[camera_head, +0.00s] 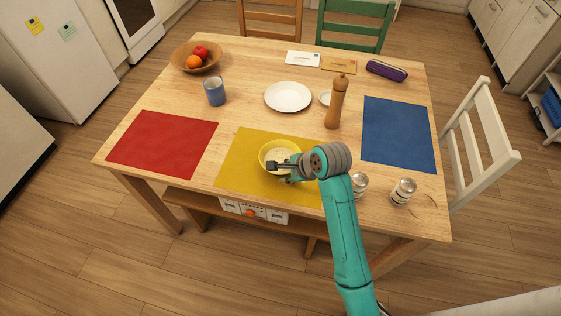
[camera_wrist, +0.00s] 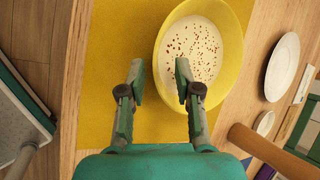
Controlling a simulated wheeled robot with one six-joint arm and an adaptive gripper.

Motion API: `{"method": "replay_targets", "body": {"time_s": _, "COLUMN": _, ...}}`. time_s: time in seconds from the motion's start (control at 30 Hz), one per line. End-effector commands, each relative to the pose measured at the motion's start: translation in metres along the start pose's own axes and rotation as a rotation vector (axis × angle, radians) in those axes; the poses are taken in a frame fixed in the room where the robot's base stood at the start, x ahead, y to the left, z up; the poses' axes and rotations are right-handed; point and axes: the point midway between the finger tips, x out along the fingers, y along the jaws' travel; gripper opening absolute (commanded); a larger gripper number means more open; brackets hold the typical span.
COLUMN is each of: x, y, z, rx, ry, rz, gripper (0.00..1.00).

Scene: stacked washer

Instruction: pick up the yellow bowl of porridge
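The yellow bowl of porridge (camera_head: 278,152) sits on the yellow placemat (camera_head: 236,158) near the table's front edge. In the wrist view the bowl (camera_wrist: 226,62) holds pale porridge with brown flecks. My gripper (camera_wrist: 160,73) is open, with one fingertip over the inside of the bowl and the other outside it over the placemat. The bowl's near rim shows between the fingers. In the head view my gripper (camera_head: 279,166) covers part of the bowl's front. I cannot tell whether the fingers touch it.
A wooden pepper mill (camera_head: 336,103) and a white plate (camera_head: 288,97) are behind the bowl. A blue mug (camera_head: 214,92) and a fruit bowl (camera_head: 197,64) stand back left. The red placemat (camera_head: 163,142) and blue placemat (camera_head: 398,134) are bare.

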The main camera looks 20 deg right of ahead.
Motion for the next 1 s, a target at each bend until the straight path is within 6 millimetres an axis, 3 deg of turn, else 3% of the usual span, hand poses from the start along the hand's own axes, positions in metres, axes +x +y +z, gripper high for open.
{"method": "replay_targets", "body": {"time_s": 0.2, "x": 0.001, "y": 0.0, "z": 0.0, "rx": 0.0, "ry": 0.0, "rz": 0.0, "gripper": 0.33}}
{"method": "replay_targets", "body": {"time_s": 0.33, "x": 0.001, "y": 0.0, "z": 0.0, "rx": 0.0, "ry": 0.0, "rz": 0.0, "gripper": 0.01}}
{"method": "replay_targets", "body": {"time_s": 0.8, "x": -0.001, "y": -0.002, "z": 0.001, "rx": -0.001, "ry": -0.001, "rz": -0.003, "gripper": 0.0}}
{"method": "replay_targets", "body": {"time_s": 1.0, "x": -0.02, "y": -0.013, "z": 0.009, "rx": -0.003, "ry": -0.002, "rz": -0.005, "gripper": 0.0}}
